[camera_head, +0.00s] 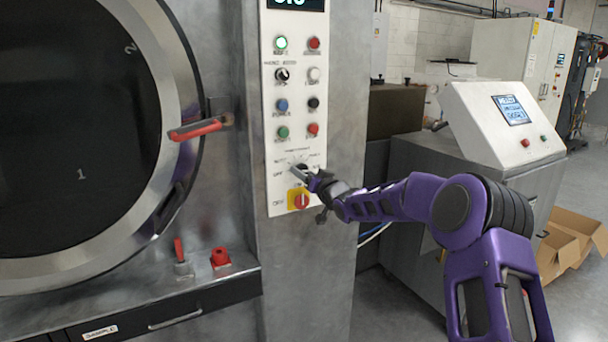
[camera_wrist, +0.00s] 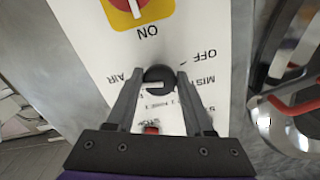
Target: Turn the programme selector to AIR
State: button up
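The programme selector (camera_wrist: 160,76) is a round black knob on the white control panel (camera_head: 288,101). In the wrist view it fills the gap between the two fingertips of my gripper (camera_wrist: 159,85), which look closed on its sides. The OFF label (camera_wrist: 203,56) is at the upper right of the knob. In the head view my gripper (camera_head: 303,173) hides most of the knob.
The yellow-backed red main switch (camera_head: 300,200) sits just below the selector. Several buttons and small knobs are above it. The round washer door with its red handle (camera_head: 196,130) is to the left. A console (camera_head: 506,118) stands to the right behind my arm.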

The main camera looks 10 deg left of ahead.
jog(key=o, duration=0.4)
jog(key=shift+s, duration=0.1)
jog(key=b+v, duration=0.1)
jog(key=v, duration=1.6)
jog(key=shift+s+d, duration=0.1)
jog(key=shift+d, duration=0.05)
